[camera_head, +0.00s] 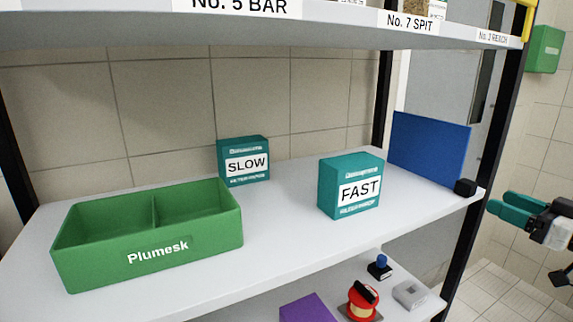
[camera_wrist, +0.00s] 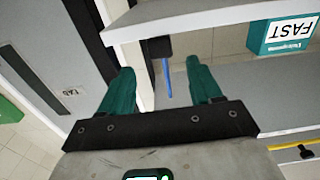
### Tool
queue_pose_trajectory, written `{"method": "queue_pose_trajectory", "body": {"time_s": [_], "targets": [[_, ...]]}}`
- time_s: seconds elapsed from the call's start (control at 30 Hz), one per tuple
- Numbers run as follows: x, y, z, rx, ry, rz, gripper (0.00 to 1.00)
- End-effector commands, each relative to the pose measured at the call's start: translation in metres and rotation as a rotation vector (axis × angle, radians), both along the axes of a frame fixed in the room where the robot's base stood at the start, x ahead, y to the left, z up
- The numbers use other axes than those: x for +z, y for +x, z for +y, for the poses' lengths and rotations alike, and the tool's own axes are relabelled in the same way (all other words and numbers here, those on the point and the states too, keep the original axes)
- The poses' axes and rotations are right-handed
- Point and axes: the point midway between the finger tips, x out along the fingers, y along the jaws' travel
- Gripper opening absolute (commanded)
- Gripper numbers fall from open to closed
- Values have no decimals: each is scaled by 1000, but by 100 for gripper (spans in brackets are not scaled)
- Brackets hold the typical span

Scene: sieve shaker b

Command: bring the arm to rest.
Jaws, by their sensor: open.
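My gripper (camera_head: 513,208) shows at the right edge of the head view, outside the shelf's right post. In the wrist view my gripper (camera_wrist: 162,88) has its two teal fingers spread apart with nothing between them. Behind the gap are a shelf post and the thin edge of a blue panel. The fingers appear apart from the shelf in the head view.
A shelf (camera_head: 290,210) carries a green divided Plumesk bin (camera_head: 200,255), a teal SLOW box (camera_head: 243,146), a teal FAST box (camera_head: 330,190) and a blue panel (camera_head: 430,145). A black block (camera_head: 465,187) sits by the right post. Lower are several small items.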

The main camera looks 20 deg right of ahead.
Motion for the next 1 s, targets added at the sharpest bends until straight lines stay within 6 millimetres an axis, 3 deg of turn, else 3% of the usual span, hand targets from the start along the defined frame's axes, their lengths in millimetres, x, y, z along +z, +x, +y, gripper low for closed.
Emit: {"method": "queue_pose_trajectory", "body": {"time_s": [0.07, 0.17, 0.27, 0.4, 0.57, 0.67, 0.8, 0.9, 1.0], "targets": [[-4, 2, 2, 3, 5, 8, 64], [-25, 11, 14, 13, 30, 57, 64], [-67, 26, 40, 30, 80, 160, 64], [-145, 39, 95, 56, 157, 369, 64], [-232, 31, 165, 74, 210, 630, 64], [-281, 10, 210, 76, 221, 803, 64], [-341, -38, 269, 63, 194, 1051, 64], [-372, -84, 302, 36, 144, 1217, 64], [-390, -125, 321, 2, 82, 1343, 64]]}}
